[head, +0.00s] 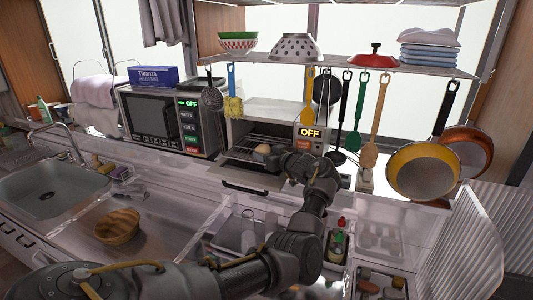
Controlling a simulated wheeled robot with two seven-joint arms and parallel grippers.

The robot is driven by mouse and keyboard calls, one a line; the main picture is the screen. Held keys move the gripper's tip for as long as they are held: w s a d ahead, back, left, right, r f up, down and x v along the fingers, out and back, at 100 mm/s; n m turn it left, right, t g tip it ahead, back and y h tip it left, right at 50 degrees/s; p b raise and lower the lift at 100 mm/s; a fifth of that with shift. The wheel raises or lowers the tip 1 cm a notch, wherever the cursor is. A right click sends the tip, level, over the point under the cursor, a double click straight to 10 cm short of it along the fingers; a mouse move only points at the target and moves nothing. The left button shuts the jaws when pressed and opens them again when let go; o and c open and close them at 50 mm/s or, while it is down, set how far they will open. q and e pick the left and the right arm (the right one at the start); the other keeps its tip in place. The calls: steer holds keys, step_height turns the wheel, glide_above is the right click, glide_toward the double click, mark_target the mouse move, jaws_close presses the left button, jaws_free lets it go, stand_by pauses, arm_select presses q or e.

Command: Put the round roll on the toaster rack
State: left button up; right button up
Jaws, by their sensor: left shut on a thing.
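The toaster (303,118) stands on the back counter with its display reading OFF. Its door (240,178) is folded down open, and the wire rack (243,145) shows inside. The round roll (262,150), small and light brown, is at the toaster's opening, at about rack height. My left gripper (270,153) is shut on the roll from the right. The fingertips are small and partly hidden by my own wrist, so I cannot tell whether the roll touches the rack. My right gripper is not in view.
A microwave (155,122) stands left of the toaster. Utensils and pans (425,172) hang from the shelf (340,63) above and to the right. A wooden bowl (117,226) sits on the counter near the sink (48,188). Bottles (338,240) stand below the toaster.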

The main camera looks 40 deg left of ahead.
arm_select(q)
steer(key=o, duration=1)
steer(key=shift+f, duration=0.1)
steer(key=shift+r, duration=0.2)
steer(key=b+v, duration=0.3)
steer(key=v, duration=0.9)
steer(key=shift+s, duration=0.1)
